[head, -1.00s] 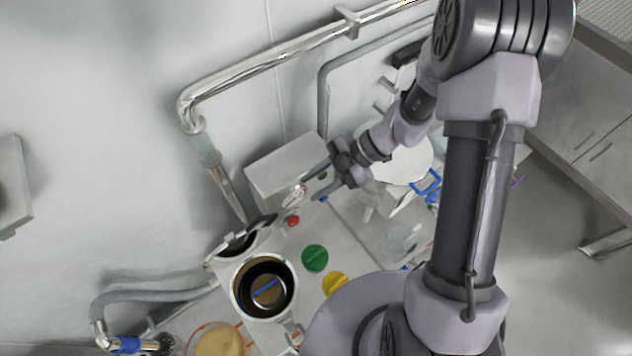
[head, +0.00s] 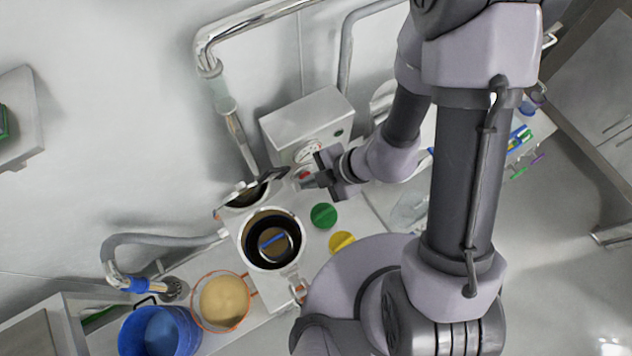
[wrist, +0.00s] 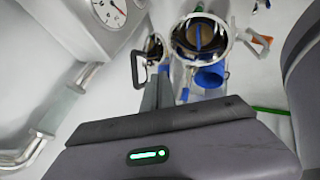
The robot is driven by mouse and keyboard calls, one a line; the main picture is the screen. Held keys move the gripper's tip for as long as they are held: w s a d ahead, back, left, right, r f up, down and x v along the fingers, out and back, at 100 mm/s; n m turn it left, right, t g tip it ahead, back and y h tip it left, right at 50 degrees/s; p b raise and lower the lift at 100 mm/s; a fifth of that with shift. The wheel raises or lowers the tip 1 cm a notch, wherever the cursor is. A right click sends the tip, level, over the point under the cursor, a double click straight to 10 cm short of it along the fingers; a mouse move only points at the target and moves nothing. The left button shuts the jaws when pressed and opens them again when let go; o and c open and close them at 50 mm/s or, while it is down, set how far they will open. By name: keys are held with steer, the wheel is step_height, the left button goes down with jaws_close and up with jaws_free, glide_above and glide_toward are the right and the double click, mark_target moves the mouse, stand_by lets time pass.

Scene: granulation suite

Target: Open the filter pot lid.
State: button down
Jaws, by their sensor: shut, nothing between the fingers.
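My gripper (head: 302,180) is shut and empty, right of the pot and apart from the handle, by the red button. In the wrist view its fingers (wrist: 157,92) point toward the pots.
A gauge box (head: 308,120) stands behind. Green (head: 324,215) and yellow (head: 342,242) buttons are nearby. A metal pipe (head: 240,140) comes down behind the small pot.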

mark_target(277, 151)
steer(key=w+a+f, duration=0.3)
steer(key=a, duration=0.2)
steer(key=shift+w, duration=0.15)
steer(key=shift+f, duration=0.1)
steer(key=w+a+p, duration=0.2)
steer(key=w+p, duration=0.1)
steer(key=w+a+r+p, duration=0.1)
steer(key=w, duration=0.1)
steer(key=shift+w+a+p, duration=0.1)
steer(key=shift+a+p, duration=0.1)
steer(key=shift+p, duration=0.2)
steer(key=shift+w+a+f, duration=0.1)
steer(key=shift+w+a, duration=0.05)
steer(key=shift+w, duration=0.05)
steer(key=shift+f, duration=0.1)
steer(key=shift+s, duration=0.1)
